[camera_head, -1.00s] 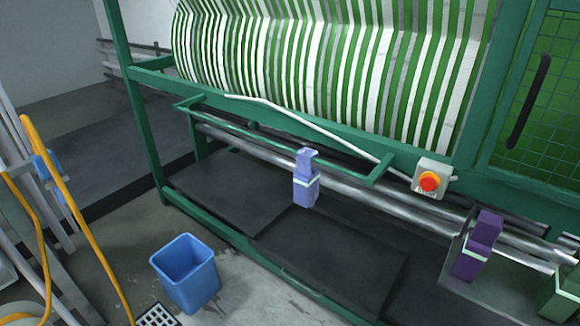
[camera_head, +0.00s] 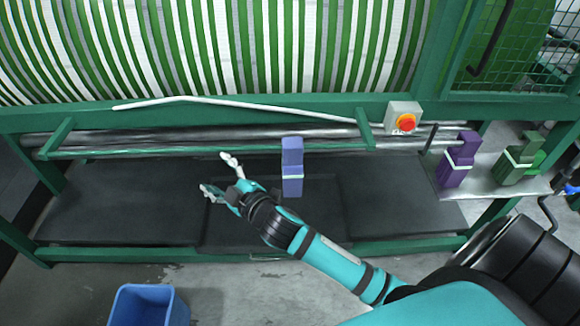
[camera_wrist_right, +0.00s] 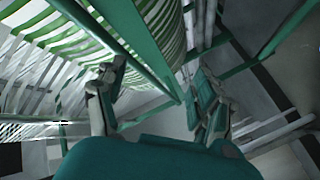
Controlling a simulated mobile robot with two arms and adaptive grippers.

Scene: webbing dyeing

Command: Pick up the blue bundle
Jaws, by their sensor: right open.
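In the right wrist view the open fingers (camera_wrist_right: 160,92) show with only the machine's frame and floor beyond; I cannot make out the bundle there. My left gripper is not in view.
A purple bundle (camera_head: 458,160) and a green bundle (camera_head: 515,160) are on a metal shelf at the right. A switch box with a red button (camera_head: 405,123) sits above the rail. A long white rod (camera_head: 250,105) crosses above. A blue bin (camera_head: 148,305) stands on the floor.

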